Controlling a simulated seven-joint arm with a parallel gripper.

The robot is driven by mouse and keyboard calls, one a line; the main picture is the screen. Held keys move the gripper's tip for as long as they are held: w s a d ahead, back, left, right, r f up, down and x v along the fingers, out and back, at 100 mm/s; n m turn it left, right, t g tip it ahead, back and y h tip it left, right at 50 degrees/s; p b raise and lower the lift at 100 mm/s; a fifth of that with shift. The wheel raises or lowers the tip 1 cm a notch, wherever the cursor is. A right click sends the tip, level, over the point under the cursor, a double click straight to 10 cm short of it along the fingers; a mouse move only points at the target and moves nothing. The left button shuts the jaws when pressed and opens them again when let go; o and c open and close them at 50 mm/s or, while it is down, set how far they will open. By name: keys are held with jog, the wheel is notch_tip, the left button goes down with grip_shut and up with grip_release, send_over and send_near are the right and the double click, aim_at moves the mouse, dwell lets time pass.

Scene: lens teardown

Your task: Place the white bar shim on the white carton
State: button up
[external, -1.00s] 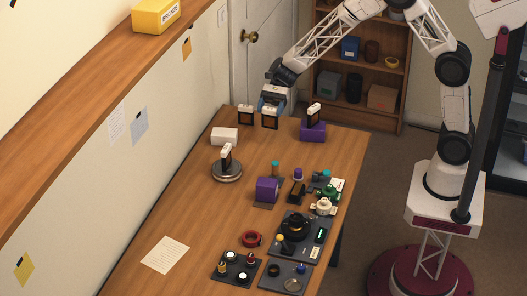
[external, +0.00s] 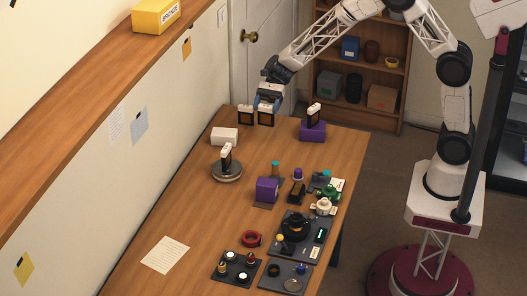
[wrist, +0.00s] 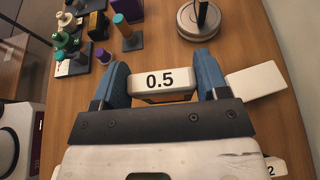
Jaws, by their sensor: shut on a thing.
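My gripper (wrist: 163,85) is shut on the white bar shim (wrist: 158,80), which carries the label "0.5" and lies between its two blue fingers. In the external view my gripper (external: 268,97) is at the far end of the table, with a dark square part showing below it. The white carton (external: 224,136) stands on the table, left of and nearer than the gripper. In the wrist view the carton (wrist: 255,79) lies just right of the fingers, apart from the shim. Its top looks bare.
A similar dark, white-topped piece (external: 246,116) stands left of my gripper. Others stand on a round grey base (external: 227,172) and a purple block (external: 313,131). Small parts and dark trays (external: 297,236) fill the near right. The left wall borders the table.

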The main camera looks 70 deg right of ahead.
jog(key=shift+w, duration=0.25)
jog(key=shift+w, duration=0.1)
jog(key=w+a+f, duration=0.1)
jog(key=w+a, duration=0.1)
jog(key=w, duration=1.3)
jog(key=shift+w+a+f, duration=0.2)
jog(key=shift+w+a, duration=0.05)
jog(key=shift+w, duration=0.05)
jog(key=shift+f, duration=1.75)
jog(key=shift+f, duration=0.1)
